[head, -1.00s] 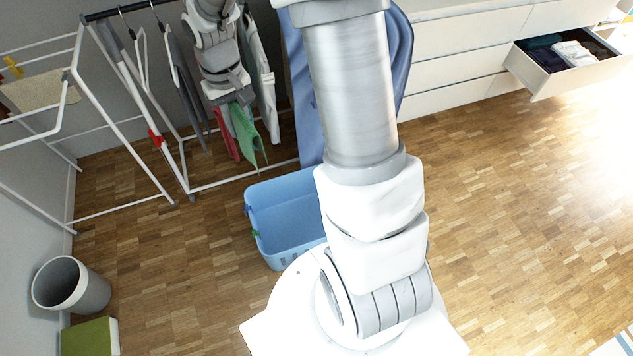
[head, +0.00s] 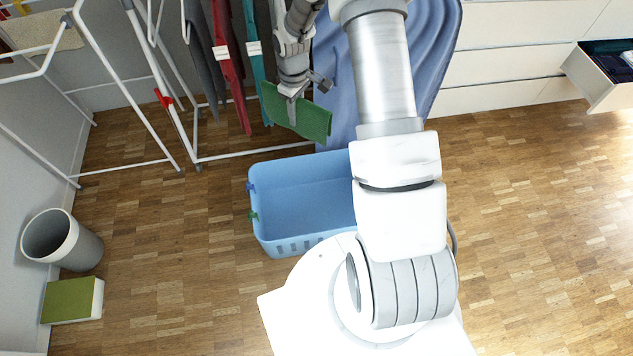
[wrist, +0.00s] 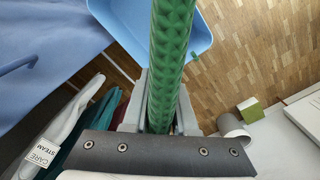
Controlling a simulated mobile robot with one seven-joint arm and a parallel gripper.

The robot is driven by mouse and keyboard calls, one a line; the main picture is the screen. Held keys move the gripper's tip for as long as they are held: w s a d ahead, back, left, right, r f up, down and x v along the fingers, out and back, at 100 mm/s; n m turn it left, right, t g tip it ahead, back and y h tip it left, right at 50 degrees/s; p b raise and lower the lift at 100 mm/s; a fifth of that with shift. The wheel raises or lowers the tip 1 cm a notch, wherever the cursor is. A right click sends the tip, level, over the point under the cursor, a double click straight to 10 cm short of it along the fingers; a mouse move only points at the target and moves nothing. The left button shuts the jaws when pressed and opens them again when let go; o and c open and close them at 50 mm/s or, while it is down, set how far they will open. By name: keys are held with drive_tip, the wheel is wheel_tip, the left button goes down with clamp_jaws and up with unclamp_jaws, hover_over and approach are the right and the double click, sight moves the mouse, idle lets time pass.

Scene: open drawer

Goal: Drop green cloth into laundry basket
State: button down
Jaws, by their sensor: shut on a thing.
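The green cloth (head: 312,122) hangs from my gripper (head: 292,95), which is shut on it. In the wrist view the cloth (wrist: 172,60) stretches as a textured green strip away from between the fingers (wrist: 158,105). The blue laundry basket (head: 256,215) stands on the floor below and nearer the robot, with its inside looking empty where visible. My arm hides its right end. The basket (wrist: 201,38) also shows in the wrist view, partly behind the cloth. The cloth is above and behind the basket's far rim in the head view.
A white drying rack (head: 185,160) stands left. Red (head: 230,70) and teal (head: 256,60) garments hang beside my gripper, and a large blue cloth (head: 430,50) hangs behind. A grey bin (head: 85,245) and green box (head: 70,300) stand lower left. An open drawer (head: 605,95) is upper right.

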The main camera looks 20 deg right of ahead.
drive_tip(key=d+f+n+b, duration=0.2)
drive_tip(key=f+b, duration=0.3)
drive_tip(key=f, duration=0.8)
drive_tip(key=d+f+n+b, duration=0.1)
drive_tip(key=f+n+b, duration=0.3)
drive_tip(key=f, duration=1)
drive_tip(key=d+f+n+b, duration=0.2)
drive_tip(key=f+b, duration=0.4)
drive_tip(key=f, duration=0.7)
drive_tip(key=shift+w+d+f+n, duration=0.2)
drive_tip(key=shift+d+f+n, duration=0.1)
drive_tip(key=shift+n, duration=0.1)
drive_tip(key=c, duration=0.6)
unclamp_jaws()
drive_tip(key=shift+r, duration=0.1)
wheel_tip(320, 180, up, 17)
drive_tip(key=p, duration=0.6)
drive_tip(key=shift+s+r, duration=0.1)
